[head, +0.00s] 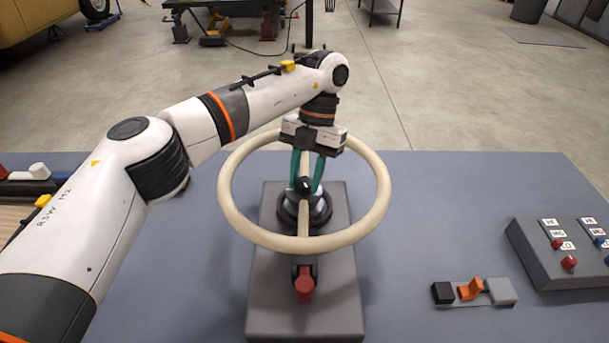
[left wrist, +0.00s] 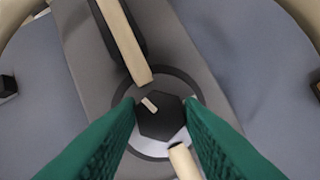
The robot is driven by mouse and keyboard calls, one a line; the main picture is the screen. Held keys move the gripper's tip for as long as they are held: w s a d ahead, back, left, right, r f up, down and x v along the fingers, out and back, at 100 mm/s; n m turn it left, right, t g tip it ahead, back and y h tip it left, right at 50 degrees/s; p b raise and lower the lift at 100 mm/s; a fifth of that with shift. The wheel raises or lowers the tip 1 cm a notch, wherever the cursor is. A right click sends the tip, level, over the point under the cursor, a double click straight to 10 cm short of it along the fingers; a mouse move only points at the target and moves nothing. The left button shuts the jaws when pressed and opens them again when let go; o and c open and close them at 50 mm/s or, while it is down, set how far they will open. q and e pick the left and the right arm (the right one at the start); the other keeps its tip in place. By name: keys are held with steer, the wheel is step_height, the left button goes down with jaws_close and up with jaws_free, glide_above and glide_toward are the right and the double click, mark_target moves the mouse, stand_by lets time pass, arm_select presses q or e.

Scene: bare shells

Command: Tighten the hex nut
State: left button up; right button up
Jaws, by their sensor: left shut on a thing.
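The dark hex nut (head: 304,185) sits at the hub of a cream steering wheel (head: 228,203), on a grey stand (head: 345,285). In the left wrist view the nut (left wrist: 165,125) is black with a pale mark on its top. My left gripper (head: 306,182) reaches down from above into the wheel's middle. Its two green fingers are shut on the nut, one on each side, as the left wrist view shows (left wrist: 161,112). The fingers hide part of the hub in the head view. My right gripper is not in view.
The rim and the spokes (left wrist: 123,40) surround my fingers. A red-ended lever (head: 304,285) juts from the stand's front. A small black, orange and grey part (head: 470,291) lies at right, beside a grey box with labels and red knobs (head: 545,262). The table (head: 450,190) is otherwise mostly clear there.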

arm_select(q)
steer(key=m, duration=0.2)
steer(key=m+t+y, duration=0.1)
steer(key=m, duration=0.1)
steer(key=shift+s+d+m+b, duration=0.1)
steer(key=shift+d+m+b, duration=0.05)
steer(key=shift+m+b, duration=0.2)
steer(key=shift+s+m+t+y+b, duration=0.1)
steer(key=shift+m+t+y+b, duration=0.45)
steer(key=shift+m, duration=1.7)
steer(key=shift+t, duration=0.45)
steer(key=o, duration=1)
steer(key=shift+d+r, duration=0.1)
